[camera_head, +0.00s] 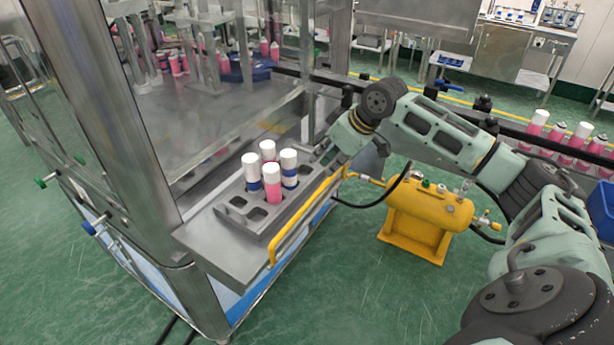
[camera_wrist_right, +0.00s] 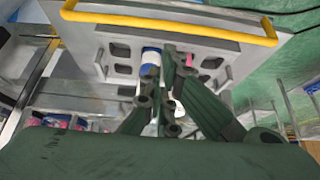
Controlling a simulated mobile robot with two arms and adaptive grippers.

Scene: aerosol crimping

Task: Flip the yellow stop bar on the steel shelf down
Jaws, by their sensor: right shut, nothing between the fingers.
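The yellow stop bar (camera_head: 305,212) runs along the outer edge of the steel shelf (camera_head: 205,248). Its near end bends down at the shelf's front corner, and it appears to stand up from the edge. In the right wrist view the bar (camera_wrist_right: 170,22) crosses the top of the picture. My right gripper (camera_head: 326,156) is by the shelf's far end, near the bar's far end; its fingers are hard to make out there. In the wrist view its fingers (camera_wrist_right: 160,102) are shut and empty, in front of the tray. My left gripper is not in view.
A grey tray (camera_head: 228,222) on the shelf holds several white-capped cans (camera_head: 272,182), close to my right gripper. A yellow tank (camera_head: 428,215) stands on the floor beyond the bar. A steel machine frame (camera_head: 125,130) rises at the left. Green floor is open in front.

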